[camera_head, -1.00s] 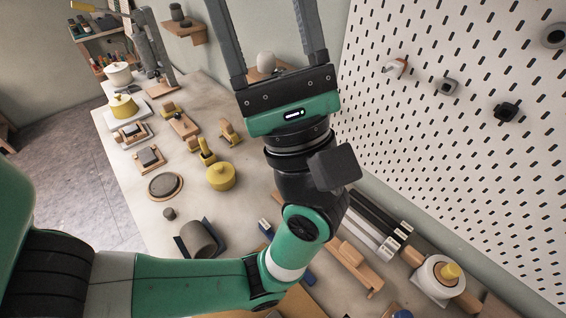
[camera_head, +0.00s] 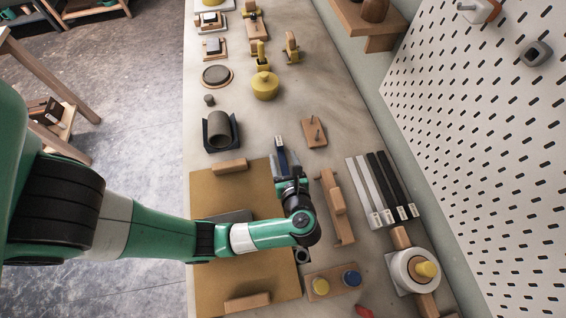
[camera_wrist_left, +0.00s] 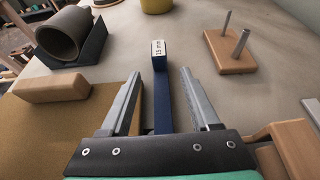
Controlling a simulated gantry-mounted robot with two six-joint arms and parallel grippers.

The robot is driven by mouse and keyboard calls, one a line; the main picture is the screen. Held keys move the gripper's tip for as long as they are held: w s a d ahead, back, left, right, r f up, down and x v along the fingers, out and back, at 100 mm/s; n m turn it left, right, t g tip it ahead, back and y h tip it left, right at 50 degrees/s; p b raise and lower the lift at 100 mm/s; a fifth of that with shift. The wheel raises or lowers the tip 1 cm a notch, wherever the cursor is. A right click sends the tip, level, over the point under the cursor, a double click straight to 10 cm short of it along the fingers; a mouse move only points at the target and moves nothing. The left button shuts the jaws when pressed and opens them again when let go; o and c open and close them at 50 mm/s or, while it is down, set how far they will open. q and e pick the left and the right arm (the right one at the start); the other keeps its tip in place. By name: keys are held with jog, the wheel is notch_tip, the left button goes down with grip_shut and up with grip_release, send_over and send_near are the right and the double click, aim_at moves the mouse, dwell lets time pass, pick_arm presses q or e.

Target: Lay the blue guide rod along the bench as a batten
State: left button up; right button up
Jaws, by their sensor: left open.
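The blue guide rod (camera_head: 282,158) is a slim dark blue bar with a white end label. It lies on the bench (camera_head: 335,95) at the right edge of a tan mat. In the left wrist view the rod (camera_wrist_left: 162,105) runs lengthwise between my fingers, its labelled end beyond the fingertips. My left gripper (camera_head: 286,162) is open over it, one finger on each side. In the wrist view the gripper (camera_wrist_left: 163,73) shows a gap on both sides of the rod. The rod's near part is hidden by the gripper. My right gripper is not in view.
White and black labelled bars (camera_head: 377,187) lie to the right. A wooden block with two pins (camera_head: 314,133) and a wooden piece (camera_head: 334,205) are close by. A grey cylinder (camera_head: 220,130) in a dark cradle stands left. A pegboard (camera_head: 480,110) bounds the right side.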

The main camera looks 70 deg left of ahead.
aim_at(280, 150)
pick_arm(q)
jog(key=x, duration=0.3)
jog(key=shift+a+p, duration=0.4)
jog(key=shift+w+a+f, duration=0.15)
jog(key=shift+a+f, duration=0.1)
jog(key=shift+a, duration=0.2)
grip_shut()
